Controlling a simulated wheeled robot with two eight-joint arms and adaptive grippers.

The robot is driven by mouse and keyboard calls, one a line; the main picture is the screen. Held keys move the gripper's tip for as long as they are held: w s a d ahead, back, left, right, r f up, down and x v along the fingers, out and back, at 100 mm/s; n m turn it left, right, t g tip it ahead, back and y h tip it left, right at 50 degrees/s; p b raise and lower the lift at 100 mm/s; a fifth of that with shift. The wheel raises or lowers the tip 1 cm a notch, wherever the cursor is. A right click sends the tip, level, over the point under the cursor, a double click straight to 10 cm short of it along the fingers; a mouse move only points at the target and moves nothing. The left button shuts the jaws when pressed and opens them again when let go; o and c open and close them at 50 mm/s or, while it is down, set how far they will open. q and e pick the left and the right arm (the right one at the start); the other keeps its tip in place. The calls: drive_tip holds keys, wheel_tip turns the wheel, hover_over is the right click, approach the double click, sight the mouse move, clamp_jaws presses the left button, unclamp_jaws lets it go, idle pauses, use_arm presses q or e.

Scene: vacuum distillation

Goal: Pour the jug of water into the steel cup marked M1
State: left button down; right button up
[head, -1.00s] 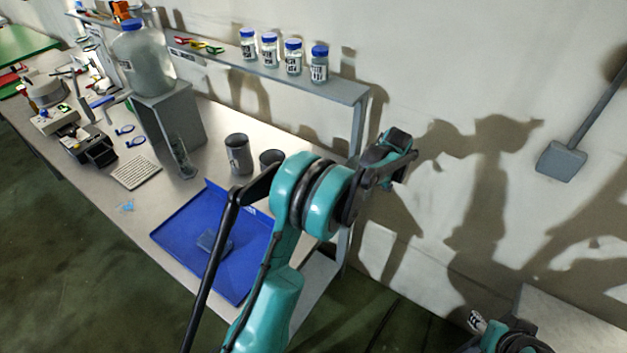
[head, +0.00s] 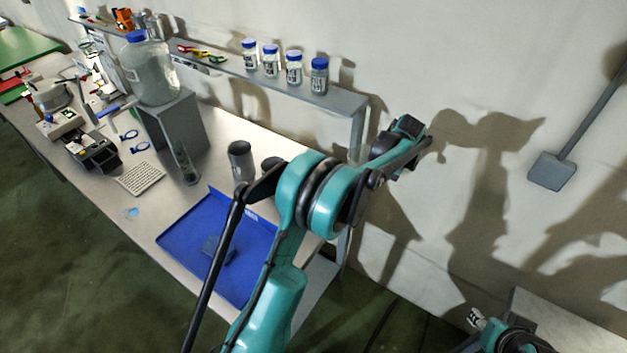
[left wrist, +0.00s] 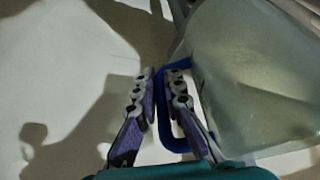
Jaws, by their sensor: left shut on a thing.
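A translucent jug (left wrist: 255,75) with a blue handle (left wrist: 171,135) fills the right of the left wrist view. My left gripper (left wrist: 164,78) is shut on this handle, a finger on each side of it. I cannot make out the jug in the head view. Two dark grey steel cups stand on the bench behind the blue tray: one (head: 240,160) in full view, the other (head: 269,164) partly hidden by my teal arm. Their markings are too small to read. My right gripper is not clearly in view.
A blue tray (head: 185,235) holds a small dark blue block. A large blue-capped bottle (head: 150,75) stands on a grey stand (head: 180,130). A shelf (head: 335,97) carries several blue-capped jars. A glass vessel (head: 184,165) stands near the cups. The wall is close behind.

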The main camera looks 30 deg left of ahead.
use_arm(q)
drive_tip(key=shift+r, duration=0.45)
drive_tip(key=s+a+r, duration=0.1)
drive_tip(key=s, duration=1.5)
drive_tip(key=shift+r, duration=0.4)
drive_tip(key=shift+a, duration=0.1)
